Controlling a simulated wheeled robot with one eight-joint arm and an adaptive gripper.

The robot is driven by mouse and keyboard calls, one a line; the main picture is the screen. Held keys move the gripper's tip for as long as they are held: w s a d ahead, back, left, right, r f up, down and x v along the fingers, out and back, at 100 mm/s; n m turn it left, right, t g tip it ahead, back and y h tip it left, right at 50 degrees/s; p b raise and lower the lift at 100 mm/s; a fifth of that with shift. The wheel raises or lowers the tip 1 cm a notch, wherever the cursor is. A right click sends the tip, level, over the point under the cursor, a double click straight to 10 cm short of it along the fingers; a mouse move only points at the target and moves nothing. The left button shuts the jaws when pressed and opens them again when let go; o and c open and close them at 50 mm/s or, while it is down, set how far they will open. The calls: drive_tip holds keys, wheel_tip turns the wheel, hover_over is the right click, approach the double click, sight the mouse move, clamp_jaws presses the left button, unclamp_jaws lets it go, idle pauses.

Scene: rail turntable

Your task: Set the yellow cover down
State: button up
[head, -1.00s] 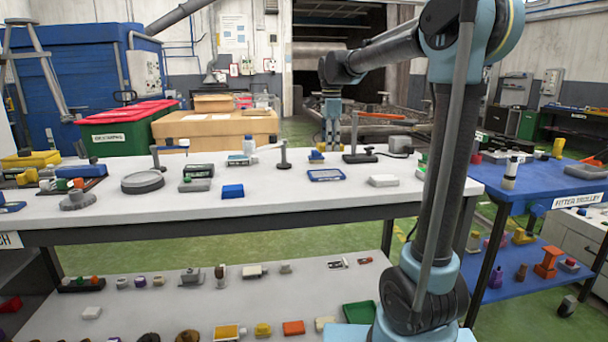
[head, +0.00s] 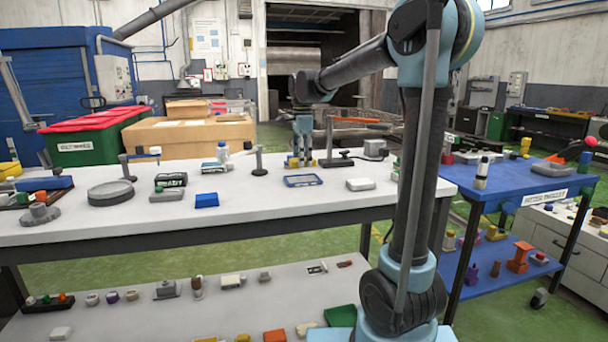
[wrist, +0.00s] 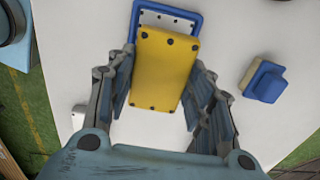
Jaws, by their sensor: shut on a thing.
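The yellow cover (wrist: 165,62), a flat rectangular plate with dark holes near its corners, is between the two fingers of my gripper (wrist: 160,88) in the wrist view. My gripper is shut on it. A blue-rimmed tray (wrist: 143,13) shows beyond the cover's far end, partly hidden by it. In the head view my gripper (head: 302,158) points down over the grey table, just behind the blue-rimmed tray (head: 303,181). The cover is small there and hard to make out. I cannot tell whether the cover touches anything below.
A yellow and blue block (wrist: 264,81) stands to the right of my gripper in the wrist view. On the table (head: 265,205) are a blue box (head: 206,200), a pale block (head: 360,184) and a round grey dish (head: 111,194). A blue trolley (head: 500,190) stands at right.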

sight(303, 179)
drive_tip(key=shift+f, duration=2.45)
drive_tip(key=o, duration=1.3)
